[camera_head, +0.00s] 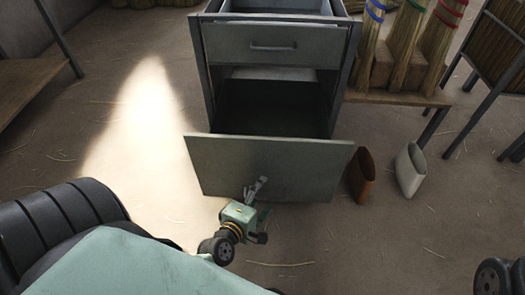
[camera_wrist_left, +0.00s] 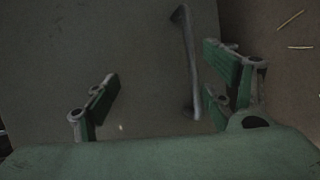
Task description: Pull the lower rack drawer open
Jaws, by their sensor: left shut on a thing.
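The grey metal rack (camera_head: 200,75) stands ahead with two drawers. Its lower drawer (camera_head: 240,160) is open, its front panel standing well out from the frame and its dark inside showing. The upper drawer (camera_head: 225,45) is shut. My left gripper (camera_head: 258,190) is at the lower drawer's front panel. In the head view the handle is mostly hidden by the gripper. My right gripper is out of view.
A wooden bench (camera_head: 400,96) holds broom bundles (camera_head: 405,40). A wooden table (camera_head: 30,85) is at the left. The floor left of the rack is clear.

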